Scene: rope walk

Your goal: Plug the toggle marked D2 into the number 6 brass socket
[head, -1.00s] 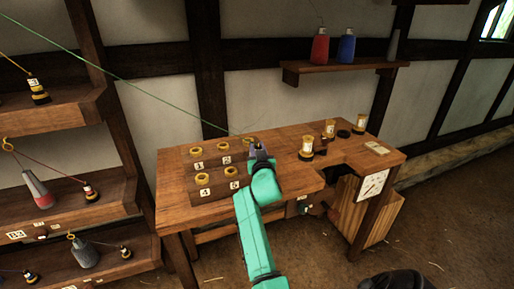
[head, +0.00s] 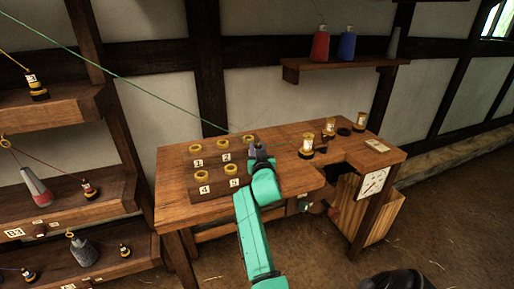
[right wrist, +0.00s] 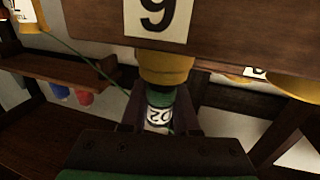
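My right gripper (head: 260,152) is over the right end of the numbered sockets on the wooden bench. In the right wrist view the gripper (right wrist: 160,118) is shut on the D2 toggle (right wrist: 159,116), which has a green band and a white label, shown upside down. The toggle's end meets the yellow brass socket (right wrist: 165,68) beside the number 6 plate (right wrist: 157,18), also upside down. I cannot tell how deep it sits. The gripper hides socket 6 in the head view. A green cord (head: 165,100) runs from upper left toward the gripper. My left gripper is not in view.
Other brass sockets, such as number 5 (head: 231,170) and number 2 (head: 226,144), stand close by on the bench (head: 190,210). Several yellow-and-black toggles (head: 306,147) stand at the right.

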